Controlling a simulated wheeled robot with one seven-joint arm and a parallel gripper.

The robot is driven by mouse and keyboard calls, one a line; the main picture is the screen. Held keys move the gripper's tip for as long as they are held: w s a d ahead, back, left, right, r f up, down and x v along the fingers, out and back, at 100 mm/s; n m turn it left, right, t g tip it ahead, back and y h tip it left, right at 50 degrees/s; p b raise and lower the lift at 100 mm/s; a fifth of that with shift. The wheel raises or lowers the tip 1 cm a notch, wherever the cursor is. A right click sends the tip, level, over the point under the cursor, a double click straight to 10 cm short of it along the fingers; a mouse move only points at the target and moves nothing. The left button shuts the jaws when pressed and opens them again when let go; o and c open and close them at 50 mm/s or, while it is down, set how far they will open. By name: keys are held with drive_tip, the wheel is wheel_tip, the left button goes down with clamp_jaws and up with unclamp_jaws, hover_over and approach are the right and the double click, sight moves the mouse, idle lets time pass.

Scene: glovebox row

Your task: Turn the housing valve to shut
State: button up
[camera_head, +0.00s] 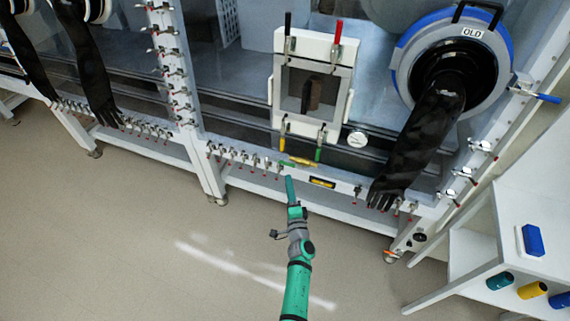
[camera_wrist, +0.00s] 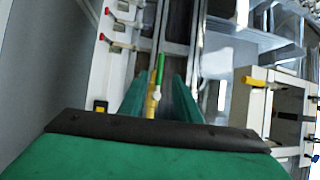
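A small valve with a green lever (camera_head: 287,166) and a yellow part (camera_head: 302,161) sits on the front rail below the hatch. In the wrist view the green lever (camera_wrist: 159,68) stands nearly in line with the yellow part (camera_wrist: 152,103). I cannot read a label that marks it as the housing valve. My gripper (camera_head: 289,178) is just in front of the rail, pointing at this valve. In the wrist view its two teal fingers (camera_wrist: 158,95) are apart, with the yellow part showing between them. Whether they touch it cannot be told.
A hatch (camera_head: 341,70) with red, black, yellow and green handles is above. A black glove (camera_head: 417,140) hangs over the rail at right. A white side table (camera_head: 480,250) stands right; floor is clear left.

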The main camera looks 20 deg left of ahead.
sight(286, 164)
drive_tip(key=x, duration=1)
drive_tip(key=shift+w, duration=0.4)
drive_tip(key=shift+s+a, duration=0.15)
drive_tip(key=shift+a, duration=0.15)
drive_tip(key=shift+d, duration=0.2)
clamp_jaws()
drive_tip(key=shift+d, duration=0.2)
